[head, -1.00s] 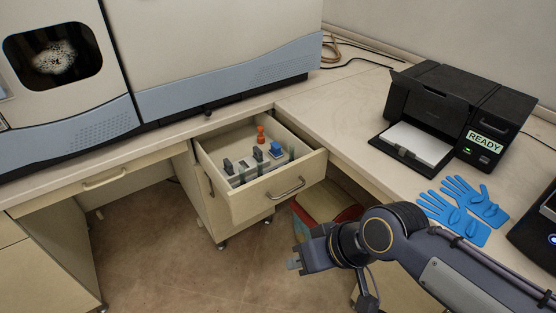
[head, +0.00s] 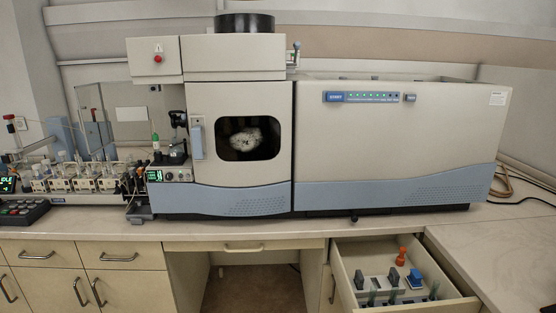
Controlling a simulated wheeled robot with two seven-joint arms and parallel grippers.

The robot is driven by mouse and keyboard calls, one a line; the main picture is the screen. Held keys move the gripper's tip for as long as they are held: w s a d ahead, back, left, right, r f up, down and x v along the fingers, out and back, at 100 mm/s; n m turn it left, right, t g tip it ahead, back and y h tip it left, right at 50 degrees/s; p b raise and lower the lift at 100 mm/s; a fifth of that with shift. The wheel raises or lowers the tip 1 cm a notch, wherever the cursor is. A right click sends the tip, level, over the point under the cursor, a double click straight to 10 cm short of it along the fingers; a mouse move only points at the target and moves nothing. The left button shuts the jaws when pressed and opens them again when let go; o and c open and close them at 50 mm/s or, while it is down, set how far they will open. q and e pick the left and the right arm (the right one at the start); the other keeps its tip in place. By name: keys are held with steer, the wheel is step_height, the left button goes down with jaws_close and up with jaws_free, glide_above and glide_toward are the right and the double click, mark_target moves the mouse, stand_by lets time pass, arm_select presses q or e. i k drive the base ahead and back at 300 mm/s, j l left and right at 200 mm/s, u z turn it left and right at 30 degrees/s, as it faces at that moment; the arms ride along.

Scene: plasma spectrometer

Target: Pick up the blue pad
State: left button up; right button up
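A small blue block-like object (head: 415,278), which looks like the blue pad, sits in the open drawer (head: 459,304) at the lower right of the head view. It stands to the right of a dark grey upright piece (head: 393,277) and in front of an orange piece (head: 401,256). Neither of my grippers shows in this view. The drawer's front is cut off by the bottom edge of the picture.
The large spectrometer (head: 390,140) stands on the bench (head: 300,228) above the drawer. Tubing and pump gear (head: 85,180) fill the bench at the left. Closed cabinets (head: 60,285) are below left. Bare benchtop (head: 490,250) lies right of the drawer.

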mark_target(414, 280)
steer(key=i+l, duration=0.8)
steer(key=i, duration=0.15)
